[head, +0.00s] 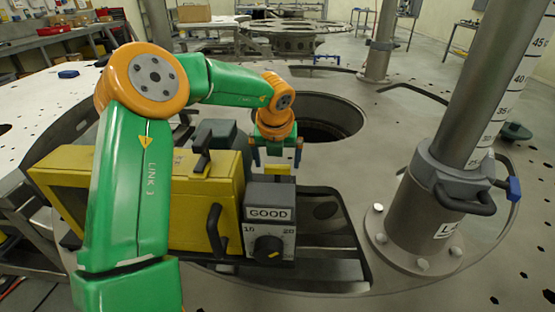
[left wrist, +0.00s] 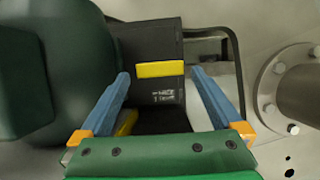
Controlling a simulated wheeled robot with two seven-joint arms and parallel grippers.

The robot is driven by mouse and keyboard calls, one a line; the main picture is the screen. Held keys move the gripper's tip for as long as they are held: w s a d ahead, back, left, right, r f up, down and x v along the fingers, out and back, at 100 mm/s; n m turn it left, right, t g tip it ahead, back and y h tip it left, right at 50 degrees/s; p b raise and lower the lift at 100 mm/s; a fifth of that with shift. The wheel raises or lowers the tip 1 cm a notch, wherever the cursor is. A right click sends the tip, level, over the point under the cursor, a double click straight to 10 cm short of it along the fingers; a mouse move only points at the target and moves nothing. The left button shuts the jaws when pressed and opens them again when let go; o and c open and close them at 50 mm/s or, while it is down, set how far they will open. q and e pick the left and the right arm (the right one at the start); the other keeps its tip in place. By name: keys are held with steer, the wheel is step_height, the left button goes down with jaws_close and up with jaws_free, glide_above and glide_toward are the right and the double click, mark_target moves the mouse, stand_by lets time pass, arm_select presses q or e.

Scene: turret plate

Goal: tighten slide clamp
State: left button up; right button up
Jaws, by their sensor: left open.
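The slide clamp seems to be the grey collar (head: 455,172) around a scaled metal post at the right of the head view. It has a dark looped handle (head: 465,200) and a small blue part (head: 514,189) on its right side. My left gripper (head: 278,165) is well to the left of the collar, above a grey box (head: 268,197) marked GOOD with a black dial. Its blue fingers are open and apart. In the left wrist view a yellow strip (left wrist: 160,69) on a dark box lies between and beyond the fingers. My right gripper is out of view.
A yellow case (head: 190,215) with black handles stands left of the GOOD box. The post's bolted flange (head: 412,245) sits on the round plate; the flange also shows in the left wrist view (left wrist: 270,85). A large round hole (head: 325,118) opens behind the gripper. A second post (head: 380,45) stands farther back.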

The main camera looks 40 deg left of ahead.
arm_select(q)
steer(key=shift+x, duration=0.95)
steer(key=shift+w+a+f, duration=0.2)
steer(key=shift+s+d+r, duration=0.1)
steer(key=c, duration=1.2)
steer(key=shift+o, duration=0.2)
